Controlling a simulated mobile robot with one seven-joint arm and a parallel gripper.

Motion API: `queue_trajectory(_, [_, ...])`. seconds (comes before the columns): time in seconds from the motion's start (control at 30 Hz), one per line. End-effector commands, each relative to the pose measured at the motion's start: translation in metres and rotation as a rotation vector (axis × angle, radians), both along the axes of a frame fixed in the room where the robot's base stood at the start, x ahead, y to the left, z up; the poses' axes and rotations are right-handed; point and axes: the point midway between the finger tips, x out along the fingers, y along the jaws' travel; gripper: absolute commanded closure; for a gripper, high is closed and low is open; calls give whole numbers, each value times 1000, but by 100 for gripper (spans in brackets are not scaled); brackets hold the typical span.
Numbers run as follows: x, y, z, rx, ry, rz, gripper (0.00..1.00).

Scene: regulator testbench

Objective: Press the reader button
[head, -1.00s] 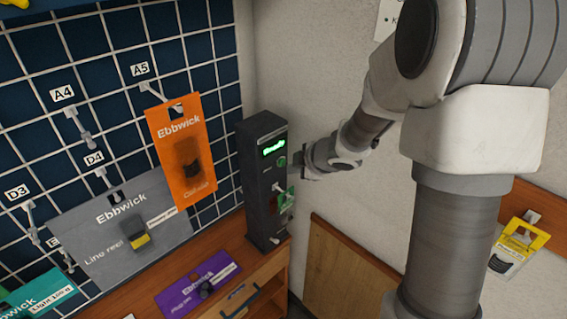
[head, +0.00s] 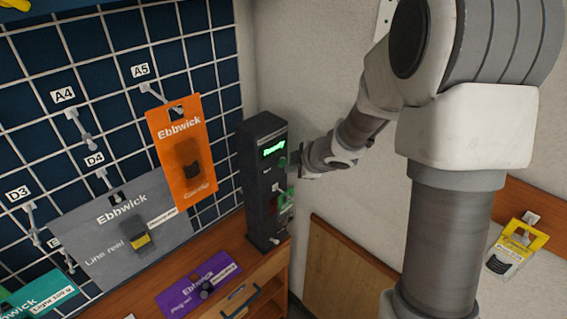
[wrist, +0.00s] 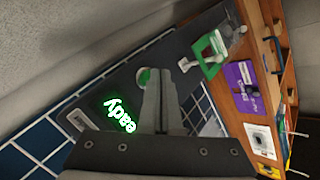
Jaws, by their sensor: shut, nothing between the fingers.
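The reader (head: 259,200) is a tall dark box standing on the wooden counter beside the grid wall. Its green display (head: 274,147) is lit with a word ending in "eady". The round green reader button (head: 282,162) is just below the display; in the wrist view the button (wrist: 144,77) shows partly behind my fingertips. My gripper (head: 292,166) is shut and empty, in front of the reader's face at the button's height. In the wrist view its closed fingers (wrist: 158,75) reach beside the button; I cannot tell whether they touch it.
A purple pack (head: 199,285) lies on the counter. A plain wall is at the right.

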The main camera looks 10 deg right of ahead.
Motion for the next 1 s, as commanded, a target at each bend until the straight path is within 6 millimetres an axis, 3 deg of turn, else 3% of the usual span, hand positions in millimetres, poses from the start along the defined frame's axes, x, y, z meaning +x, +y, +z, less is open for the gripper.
queue_trajectory(1.0, [7, 5, 0, 1, 0, 1, 100])
